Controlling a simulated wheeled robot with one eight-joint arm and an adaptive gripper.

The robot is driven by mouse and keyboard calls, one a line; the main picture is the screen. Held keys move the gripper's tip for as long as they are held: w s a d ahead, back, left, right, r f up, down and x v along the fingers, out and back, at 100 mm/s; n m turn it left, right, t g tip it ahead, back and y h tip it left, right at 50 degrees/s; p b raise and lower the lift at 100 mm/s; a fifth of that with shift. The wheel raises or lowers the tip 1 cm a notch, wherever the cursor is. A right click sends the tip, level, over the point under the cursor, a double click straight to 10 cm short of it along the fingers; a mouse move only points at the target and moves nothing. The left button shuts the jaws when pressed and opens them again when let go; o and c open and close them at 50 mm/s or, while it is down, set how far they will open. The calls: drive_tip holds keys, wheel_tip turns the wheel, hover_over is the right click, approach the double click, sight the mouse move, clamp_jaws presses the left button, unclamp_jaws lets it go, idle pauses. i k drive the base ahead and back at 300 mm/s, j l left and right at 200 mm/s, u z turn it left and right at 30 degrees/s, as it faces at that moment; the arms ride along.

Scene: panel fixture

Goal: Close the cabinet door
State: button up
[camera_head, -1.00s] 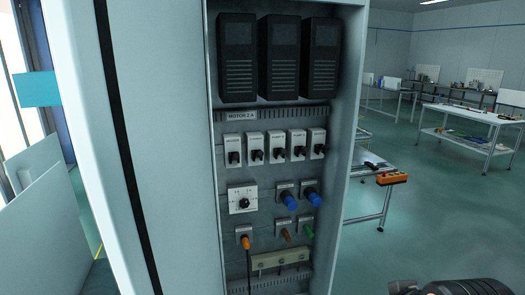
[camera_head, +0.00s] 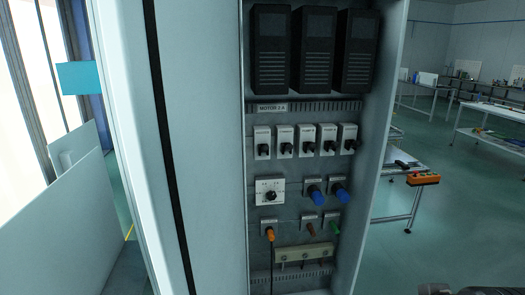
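The cabinet (camera_head: 384,130) stands open, and its inside shows in the head view. The cabinet door (camera_head: 210,150) appears as a tall pale panel left of the opening, swung out toward me, with a black strip running down it. Its top and bottom are cut off by the picture. No handle shows on it. A dark rounded part, likely of my arm, just shows at the bottom right edge. My gripper's fingers are not in view, and nothing of mine is seen touching the door.
Inside the cabinet are black modules (camera_head: 312,50), a row of switches (camera_head: 305,140), blue plugs (camera_head: 338,191) and an orange plug (camera_head: 270,234) with a cable. A workbench (camera_head: 400,190) with an orange box (camera_head: 423,179) stands behind on the right. Green floor (camera_head: 460,225) is clear there.

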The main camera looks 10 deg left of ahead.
sight(175, 67)
drive_tip(key=k+j, duration=0.3)
drive_tip(key=j, duration=0.15)
drive_tip(key=k+j, duration=0.6)
drive_tip(key=j, duration=0.25)
drive_tip(key=k+j, duration=0.3)
drive_tip(key=j, duration=0.15)
drive_tip(key=i+j, duration=0.25)
drive_tip(key=k+j+u, duration=0.15)
drive_tip(key=i+l+z, duration=0.2)
drive_tip(key=j, duration=0.05)
